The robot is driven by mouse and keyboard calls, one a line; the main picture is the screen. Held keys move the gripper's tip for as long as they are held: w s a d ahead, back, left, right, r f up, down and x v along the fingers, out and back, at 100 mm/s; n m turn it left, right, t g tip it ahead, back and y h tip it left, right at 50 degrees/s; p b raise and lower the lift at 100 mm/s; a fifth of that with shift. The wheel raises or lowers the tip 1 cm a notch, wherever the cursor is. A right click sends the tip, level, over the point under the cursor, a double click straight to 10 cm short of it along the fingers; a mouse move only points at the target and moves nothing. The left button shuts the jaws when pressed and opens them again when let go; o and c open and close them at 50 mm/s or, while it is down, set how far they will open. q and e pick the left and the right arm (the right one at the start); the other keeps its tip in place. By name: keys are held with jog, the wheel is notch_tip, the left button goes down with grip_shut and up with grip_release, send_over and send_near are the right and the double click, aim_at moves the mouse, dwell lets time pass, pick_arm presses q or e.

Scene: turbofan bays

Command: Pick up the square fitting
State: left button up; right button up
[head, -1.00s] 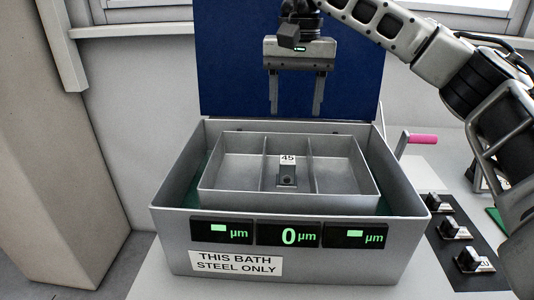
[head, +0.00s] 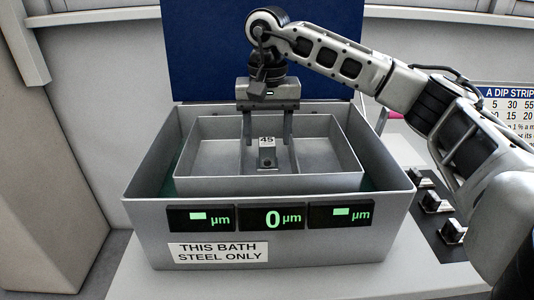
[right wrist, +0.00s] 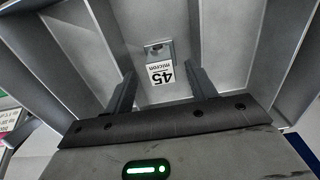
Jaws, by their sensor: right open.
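The square fitting (head: 267,158) is a small grey block with a white label reading 45, standing in the middle compartment of the grey divided tray (head: 330,182). In the right wrist view the fitting (right wrist: 159,73) shows "45 micron" on its label. My right gripper (head: 267,141) is open and points down, its fingers on either side of the fitting in the picture and reaching into the tray's opening. In the right wrist view the gripper (right wrist: 162,78) has empty space between its fingers, with the fitting beyond their tips. No contact shows. My left gripper is out of view.
The tray sits inside a larger grey bath (head: 390,215) with raised walls and green displays; the middle one reads 0 µm. Its label (head: 218,252) says "THIS BATH STEEL ONLY". A blue panel (head: 200,60) stands behind. Several labelled blocks (head: 432,201) sit on a dark strip at right.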

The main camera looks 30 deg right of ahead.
aim_at(267, 141)
notch_tip(267, 141, down, 3)
jog(key=shift+w+f, duration=0.1)
jog(key=c, duration=1.1)
jog(key=shift+c, duration=0.6)
